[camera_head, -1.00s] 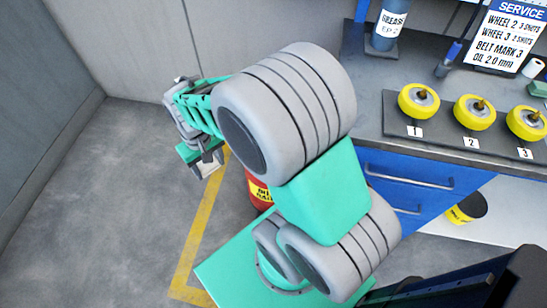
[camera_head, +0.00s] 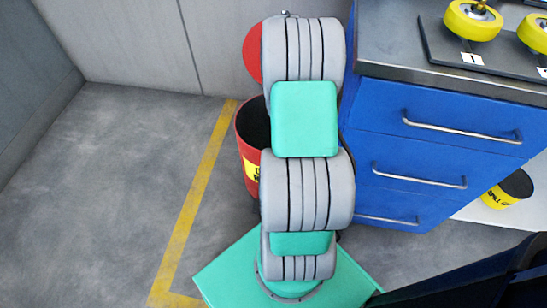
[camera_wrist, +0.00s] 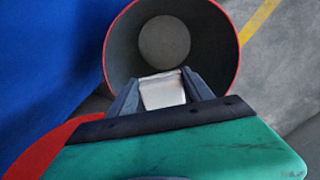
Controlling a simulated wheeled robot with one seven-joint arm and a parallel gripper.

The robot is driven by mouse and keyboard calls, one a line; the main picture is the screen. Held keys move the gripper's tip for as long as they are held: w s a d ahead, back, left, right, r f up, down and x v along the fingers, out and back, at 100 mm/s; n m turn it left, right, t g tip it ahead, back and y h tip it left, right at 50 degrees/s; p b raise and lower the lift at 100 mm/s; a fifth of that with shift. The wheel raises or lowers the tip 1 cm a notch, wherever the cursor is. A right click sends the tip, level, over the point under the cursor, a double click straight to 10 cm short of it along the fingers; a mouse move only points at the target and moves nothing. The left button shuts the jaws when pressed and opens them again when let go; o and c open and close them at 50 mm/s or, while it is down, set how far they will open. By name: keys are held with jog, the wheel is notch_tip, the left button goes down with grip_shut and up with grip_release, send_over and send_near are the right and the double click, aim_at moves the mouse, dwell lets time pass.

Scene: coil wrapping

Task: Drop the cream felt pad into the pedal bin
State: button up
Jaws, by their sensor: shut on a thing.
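The red pedal bin (camera_head: 246,165) stands on the floor beside the blue cabinet, partly hidden behind my arm in the head view. In the wrist view the bin (camera_wrist: 233,62) is seen from above, its dark inside open and its round bottom visible. My gripper (camera_wrist: 163,84) is shut on the cream felt pad (camera_wrist: 163,93), which shows pale between the two fingers. The pad appears over the near part of the bin's opening. My gripper is hidden behind my arm in the head view.
The blue drawer cabinet (camera_head: 430,150) stands close to the right of the bin. A yellow floor line (camera_head: 197,195) runs to the left. The grey floor (camera_head: 110,190) there is clear.

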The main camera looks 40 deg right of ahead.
notch_tip(320, 180, down, 5)
jog(key=b, duration=0.4)
jog(key=shift+a+f, duration=0.1)
jog(key=shift+f, duration=0.1)
jog(key=o, duration=1.5)
notch_tip(320, 180, up, 8)
jog(key=p, duration=0.2)
jog(key=shift+f+p, duration=0.1)
jog(key=shift+p, duration=0.2)
